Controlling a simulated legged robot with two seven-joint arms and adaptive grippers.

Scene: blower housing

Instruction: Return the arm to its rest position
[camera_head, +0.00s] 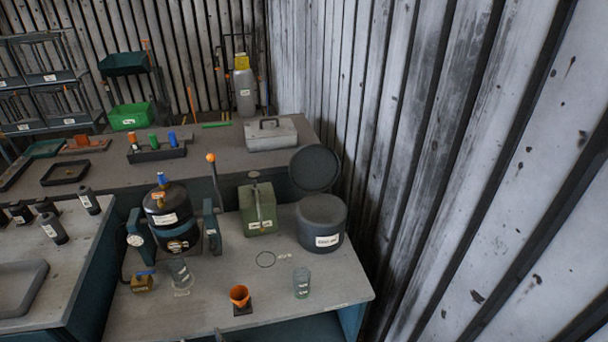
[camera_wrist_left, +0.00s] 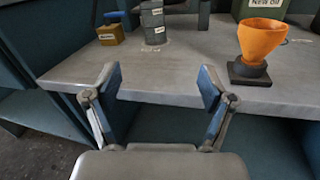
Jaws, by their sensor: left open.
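My left gripper (camera_wrist_left: 162,86) shows in the left wrist view with its two blue-grey fingers spread wide and nothing between them. It is in front of the workbench (camera_wrist_left: 190,80), near its front edge. An orange funnel on a dark base (camera_wrist_left: 262,45) stands on the bench to the right of the fingers. A small brass-coloured block with a blue handle (camera_wrist_left: 110,33) and a grey labelled cylinder (camera_wrist_left: 153,22) stand behind the left finger.
On the bench in the head view stand a black tank (camera_head: 172,222), a green can (camera_head: 258,210), a dark drum (camera_head: 320,222) with a round lid behind it, a clear cup (camera_head: 301,284) and the orange funnel (camera_head: 239,296). A corrugated wall (camera_head: 440,170) closes off the right side.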

